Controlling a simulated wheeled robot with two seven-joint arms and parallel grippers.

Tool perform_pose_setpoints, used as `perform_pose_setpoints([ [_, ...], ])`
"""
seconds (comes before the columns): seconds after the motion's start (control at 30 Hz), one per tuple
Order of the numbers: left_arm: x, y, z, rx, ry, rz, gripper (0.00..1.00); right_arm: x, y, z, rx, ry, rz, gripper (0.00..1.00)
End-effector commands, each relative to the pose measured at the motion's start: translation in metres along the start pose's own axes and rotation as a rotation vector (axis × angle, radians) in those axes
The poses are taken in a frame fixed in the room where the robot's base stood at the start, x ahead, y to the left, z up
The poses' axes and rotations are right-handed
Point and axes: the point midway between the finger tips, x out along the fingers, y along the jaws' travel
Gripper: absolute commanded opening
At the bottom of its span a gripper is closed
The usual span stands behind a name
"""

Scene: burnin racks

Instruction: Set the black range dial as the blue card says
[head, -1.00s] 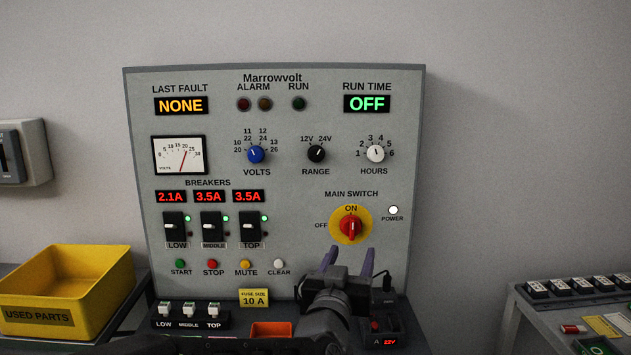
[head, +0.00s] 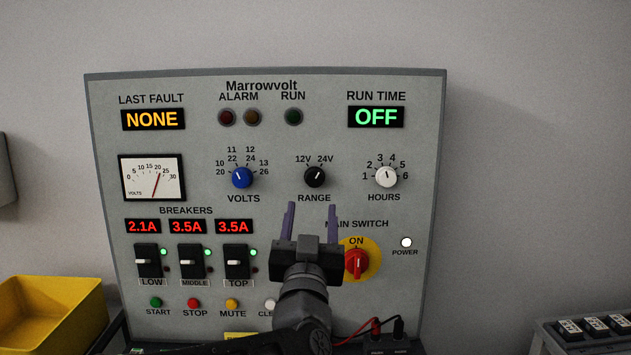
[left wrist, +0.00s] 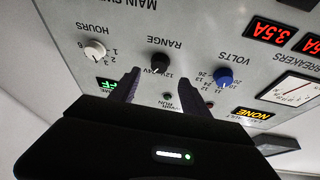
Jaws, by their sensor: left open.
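The black range dial (head: 314,177) sits on the grey panel (head: 265,135), between the 12V and 24V marks. Its small white pointer seems to lean up and right, towards 24V. My left gripper (head: 312,207) is open and empty, its two purple fingers pointing up just below the dial in the head view. In the left wrist view, upside down, the dial (left wrist: 160,67) shows in line with the gap between the fingers (left wrist: 158,78), apart from them. No blue card is in view. My right gripper is not in view.
The blue volts dial (head: 242,178) is left of the range dial and the white hours dial (head: 386,177) right. The red main switch (head: 356,263) stands close right of my gripper. Breakers (head: 194,262) are left. A yellow bin (head: 50,315) is at lower left.

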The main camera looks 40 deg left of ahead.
Motion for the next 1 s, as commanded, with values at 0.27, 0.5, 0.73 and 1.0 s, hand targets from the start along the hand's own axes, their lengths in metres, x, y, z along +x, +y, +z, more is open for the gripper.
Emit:
perform_pose_setpoints([
  [0.27,0.000,0.000,0.000,0.000,0.000,0.000,0.55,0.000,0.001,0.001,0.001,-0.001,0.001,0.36],
  [0.5,0.005,0.000,-0.001,0.000,0.000,0.000,0.55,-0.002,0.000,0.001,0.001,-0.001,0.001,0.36],
  [0.73,0.035,0.000,-0.002,0.000,-0.002,0.001,0.55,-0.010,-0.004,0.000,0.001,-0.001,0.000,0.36],
  [1.0,0.072,0.000,-0.001,-0.001,-0.001,0.001,0.55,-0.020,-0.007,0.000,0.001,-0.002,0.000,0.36],
])
